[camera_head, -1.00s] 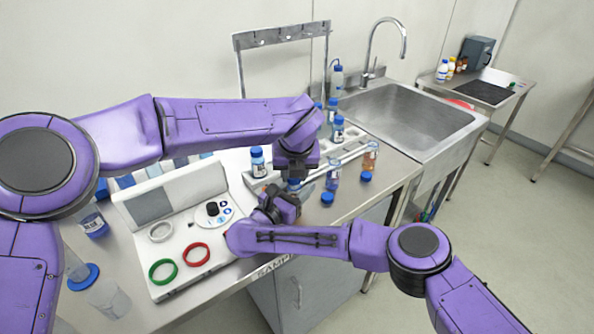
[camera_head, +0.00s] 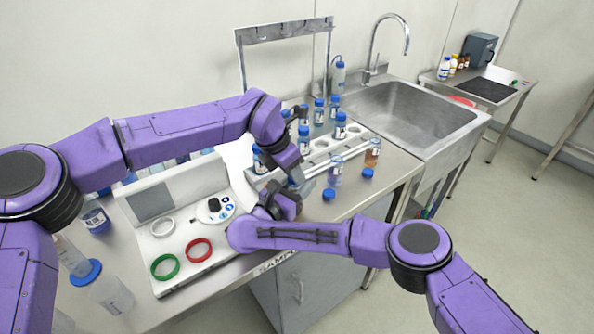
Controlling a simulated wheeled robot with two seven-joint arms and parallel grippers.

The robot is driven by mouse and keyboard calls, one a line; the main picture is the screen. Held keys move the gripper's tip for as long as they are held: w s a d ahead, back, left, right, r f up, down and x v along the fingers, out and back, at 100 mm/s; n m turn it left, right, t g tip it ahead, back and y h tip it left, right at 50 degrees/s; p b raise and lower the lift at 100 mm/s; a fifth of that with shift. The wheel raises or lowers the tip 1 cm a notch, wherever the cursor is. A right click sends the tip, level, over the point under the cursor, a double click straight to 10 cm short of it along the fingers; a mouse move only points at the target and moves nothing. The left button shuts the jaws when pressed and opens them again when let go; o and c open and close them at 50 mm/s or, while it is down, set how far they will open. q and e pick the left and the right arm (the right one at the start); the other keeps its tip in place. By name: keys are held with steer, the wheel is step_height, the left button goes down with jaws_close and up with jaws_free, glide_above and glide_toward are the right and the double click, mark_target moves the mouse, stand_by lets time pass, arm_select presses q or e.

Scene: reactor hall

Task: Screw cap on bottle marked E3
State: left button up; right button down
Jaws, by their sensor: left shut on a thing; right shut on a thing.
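My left gripper (camera_head: 294,178) comes down from above and is shut on what looks like a blue cap, mostly hidden by the fingers. Directly below it, my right gripper (camera_head: 283,205) is shut on a small bottle, mostly hidden by the hand. The two grippers are very close together; whether the cap sits on the bottle's neck is hidden. I cannot read the E3 mark. Two loose blue caps lie on the steel counter, one by the front edge (camera_head: 329,194) and one farther right (camera_head: 368,173).
A white rack (camera_head: 352,150) holds several blue-capped bottles. An uncapped bottle with purplish contents (camera_head: 336,172) and one with orange contents (camera_head: 372,152) stand nearby. A white device with red and green rings (camera_head: 198,250) is at left, a sink (camera_head: 412,112) behind right.

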arm_select(q)
steer(key=m, duration=0.2)
steer(key=m+g, duration=0.1)
steer(key=m, duration=0.1)
steer(key=m+g+h, duration=0.1)
steer(key=m, duration=0.1)
steer(key=shift+w, duration=0.4)
arm_select(e)
steer(key=shift+d, duration=0.2)
arm_select(q)
steer(key=m+g, duration=0.1)
steer(key=m, duration=0.3)
steer(key=m+g, duration=0.1)
steer(key=m, duration=0.1)
steer(key=shift+w+a+f+g, duration=0.1)
steer(key=shift+w+f+g, duration=0.05)
steer(key=shift+w+g, duration=0.15)
steer(key=shift+m+g+y, duration=0.3)
steer(key=shift+m, duration=0.8)
steer(key=shift+a, duration=0.1)
arm_select(e)
steer(key=shift+a, duration=0.1)
arm_select(q)
steer(key=o, duration=0.8)
steer(key=shift+c, duration=0.2)
steer(key=shift+o, duration=1.1)
steer(key=shift+s+d, duration=0.1)
steer(key=shift+d, duration=0.1)
steer(key=shift+r, duration=2.4)
